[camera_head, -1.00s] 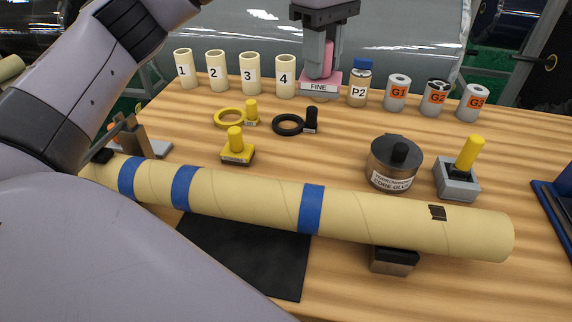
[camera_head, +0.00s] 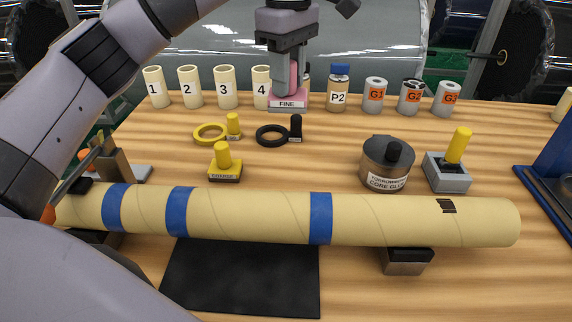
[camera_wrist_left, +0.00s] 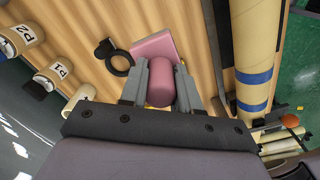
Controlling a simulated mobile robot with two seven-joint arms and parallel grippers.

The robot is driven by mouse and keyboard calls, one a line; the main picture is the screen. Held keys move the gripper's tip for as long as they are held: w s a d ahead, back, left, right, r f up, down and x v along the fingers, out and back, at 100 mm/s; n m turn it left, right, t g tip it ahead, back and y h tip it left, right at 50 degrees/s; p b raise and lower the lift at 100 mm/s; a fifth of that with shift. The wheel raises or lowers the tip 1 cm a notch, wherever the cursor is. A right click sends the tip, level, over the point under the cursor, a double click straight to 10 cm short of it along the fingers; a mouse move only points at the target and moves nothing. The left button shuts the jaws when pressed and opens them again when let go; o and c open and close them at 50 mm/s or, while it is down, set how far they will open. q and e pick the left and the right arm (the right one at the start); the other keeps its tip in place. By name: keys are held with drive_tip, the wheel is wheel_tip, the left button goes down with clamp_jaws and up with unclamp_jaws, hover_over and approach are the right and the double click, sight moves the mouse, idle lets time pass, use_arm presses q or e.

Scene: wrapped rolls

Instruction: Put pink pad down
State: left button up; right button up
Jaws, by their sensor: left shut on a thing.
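The pink pad (camera_head: 304,97) has a flat base labelled FINE and an upright pink handle. My left gripper (camera_head: 290,78) is shut on the handle, near the back of the table between cup 4 and jar P2. In the left wrist view, the fingers (camera_wrist_left: 161,85) sit on both sides of the pink handle, and the pad's base (camera_wrist_left: 154,45) shows beyond them over the wood. I cannot tell whether the base touches the table. My right gripper is not in view.
A long tan roll (camera_head: 265,217) with blue bands lies across the front on supports, above a black mat (camera_head: 240,280). Numbered cups (camera_head: 190,88), jar P2 (camera_head: 338,92) and G rolls (camera_head: 411,97) line the back. A black ring (camera_head: 272,136) and glue pot (camera_head: 386,163) stand mid-table.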

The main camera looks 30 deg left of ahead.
sight(288, 99)
use_arm(q)
wheel_tip(288, 99, down, 16)
drive_tip(key=shift+f+b, duration=0.2)
drive_tip(key=shift+b, duration=0.6)
drive_tip(key=shift+f, duration=0.2)
drive_tip(key=o, duration=0.9)
drive_tip(key=shift+o, duration=0.2)
drive_tip(key=shift+r, duration=0.15)
wheel_tip(288, 99, up, 12)
drive_tip(key=shift+r+p, duration=0.1)
drive_tip(key=shift+p, duration=0.4)
